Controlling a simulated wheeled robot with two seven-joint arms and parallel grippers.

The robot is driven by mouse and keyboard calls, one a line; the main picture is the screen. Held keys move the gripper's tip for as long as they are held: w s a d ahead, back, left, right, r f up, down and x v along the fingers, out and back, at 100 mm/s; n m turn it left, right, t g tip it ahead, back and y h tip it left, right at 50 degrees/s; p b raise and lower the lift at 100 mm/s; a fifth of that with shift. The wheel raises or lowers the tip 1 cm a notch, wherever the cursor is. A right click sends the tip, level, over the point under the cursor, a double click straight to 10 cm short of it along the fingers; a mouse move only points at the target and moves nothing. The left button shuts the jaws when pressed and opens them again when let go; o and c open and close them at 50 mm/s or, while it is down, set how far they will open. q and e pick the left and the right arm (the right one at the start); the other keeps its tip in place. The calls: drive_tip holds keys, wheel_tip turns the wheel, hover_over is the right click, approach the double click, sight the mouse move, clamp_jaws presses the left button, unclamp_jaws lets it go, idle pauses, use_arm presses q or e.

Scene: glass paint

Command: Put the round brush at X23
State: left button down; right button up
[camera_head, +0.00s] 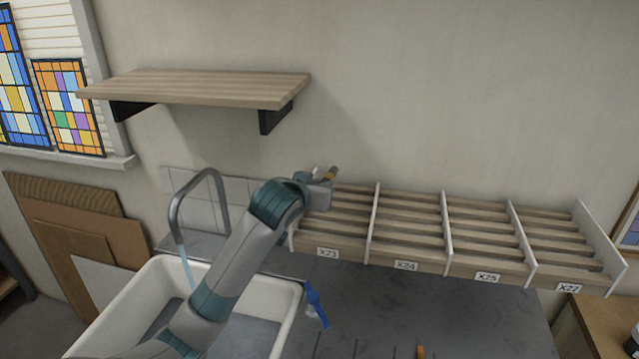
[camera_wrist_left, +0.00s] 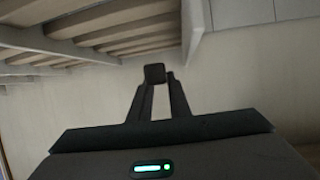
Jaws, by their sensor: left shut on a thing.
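My left gripper (camera_head: 322,177) is at the back of the rack, above the X23 compartment (camera_head: 338,222). In the left wrist view my fingers (camera_wrist_left: 160,82) close around a dark, squarish end (camera_wrist_left: 155,73) of the held thing. The X23 label (camera_head: 327,253) is on the front board, left of X24. My right gripper is not in view.
Compartments X24 (camera_head: 405,230), X25 (camera_head: 480,240) and X27 (camera_head: 560,250) look empty, with upright white dividers between them. A white sink (camera_head: 285,318) with a tap (camera_head: 175,215) is at left. A blue object (camera_head: 316,303) is beside it. A wooden shelf (camera_head: 200,88) hangs above.

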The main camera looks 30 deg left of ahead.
sight(320, 215)
use_arm(q)
drive_tip(key=shift+f, duration=2.3)
drive_tip(key=shift+f, duration=0.15)
drive_tip(key=c, duration=1.6)
unclamp_jaws()
drive_tip(key=shift+d, duration=0.15)
drive_tip(key=shift+o, duration=1.2)
drive_tip(key=shift+c, duration=0.5)
drive_tip(key=shift+a+r, duration=0.2)
drive_tip(key=shift+r, duration=0.05)
